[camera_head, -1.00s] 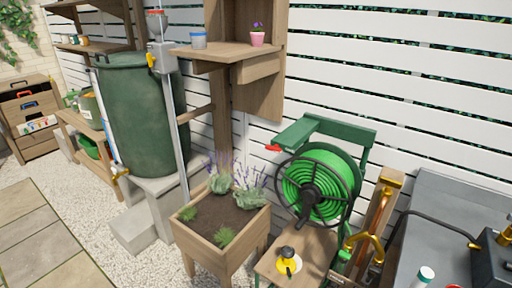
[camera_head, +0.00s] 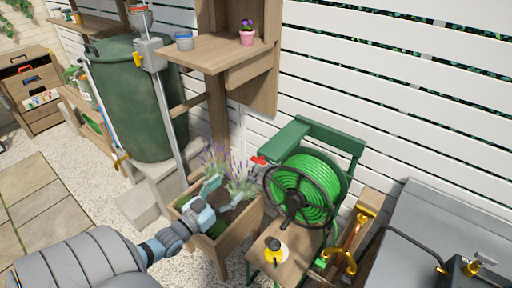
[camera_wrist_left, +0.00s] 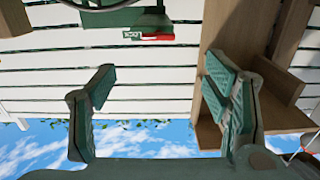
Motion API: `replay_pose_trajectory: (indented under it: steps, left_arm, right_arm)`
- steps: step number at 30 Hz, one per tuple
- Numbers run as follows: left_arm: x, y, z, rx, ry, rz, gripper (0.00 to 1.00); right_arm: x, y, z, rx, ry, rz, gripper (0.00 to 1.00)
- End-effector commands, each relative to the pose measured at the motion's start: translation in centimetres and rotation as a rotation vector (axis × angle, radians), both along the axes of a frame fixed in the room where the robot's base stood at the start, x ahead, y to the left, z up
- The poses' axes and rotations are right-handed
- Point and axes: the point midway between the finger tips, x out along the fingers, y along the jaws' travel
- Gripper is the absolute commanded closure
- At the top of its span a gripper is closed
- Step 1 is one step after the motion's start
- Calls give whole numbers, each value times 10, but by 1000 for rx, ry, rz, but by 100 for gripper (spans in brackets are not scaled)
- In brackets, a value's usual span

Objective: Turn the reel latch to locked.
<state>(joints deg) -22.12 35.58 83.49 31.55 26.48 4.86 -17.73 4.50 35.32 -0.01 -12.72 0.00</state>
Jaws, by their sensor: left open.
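The reel latch (camera_head: 258,160) is a small red handle on the upper left of the green hose reel's frame (camera_head: 318,133). In the left wrist view, which looks upside down, the red latch (camera_wrist_left: 158,37) lies level under the dark green frame, beside a green label reading LOCK (camera_wrist_left: 132,34). The coiled green hose (camera_head: 312,188) sits behind a black hand wheel. My left gripper (camera_head: 214,194) is over the planter, left of and below the latch, apart from it. In the wrist view its fingers (camera_wrist_left: 160,76) are spread and empty. My right gripper does not show.
The wooden planter (camera_head: 240,238) with lavender stands under my left gripper. A wooden shelf (camera_head: 205,50) with a pink pot is above and behind. A small side table (camera_head: 292,268) holds a yellow item. A grey bench (camera_head: 430,225) is at the right.

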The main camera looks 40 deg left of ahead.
Motion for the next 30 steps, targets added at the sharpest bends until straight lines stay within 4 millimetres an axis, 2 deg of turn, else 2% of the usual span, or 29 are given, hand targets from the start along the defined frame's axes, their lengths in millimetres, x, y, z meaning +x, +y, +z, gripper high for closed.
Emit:
replay_pose_trajectory:
  steps: [1,5,8,14,15,21,30]
  left_arm:
    - [4,-1,9,-4,-17,-6,30]
    - [25,-1,5,-5,-26,-8,30]
    - [53,-1,2,-6,-28,-8,30]
    - [116,1,-5,-2,-26,-8,30]
    - [123,2,-1,-2,-23,-4,30]
    - [142,2,5,-4,-20,-5,30]
    - [146,1,4,-6,-17,-7,30]
  right_arm:
    - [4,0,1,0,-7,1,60]
    - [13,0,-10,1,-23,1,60]
    - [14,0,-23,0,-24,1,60]
    - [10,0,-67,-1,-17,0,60]
    - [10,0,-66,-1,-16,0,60]
    - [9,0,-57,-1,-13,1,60]
    - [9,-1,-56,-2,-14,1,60]
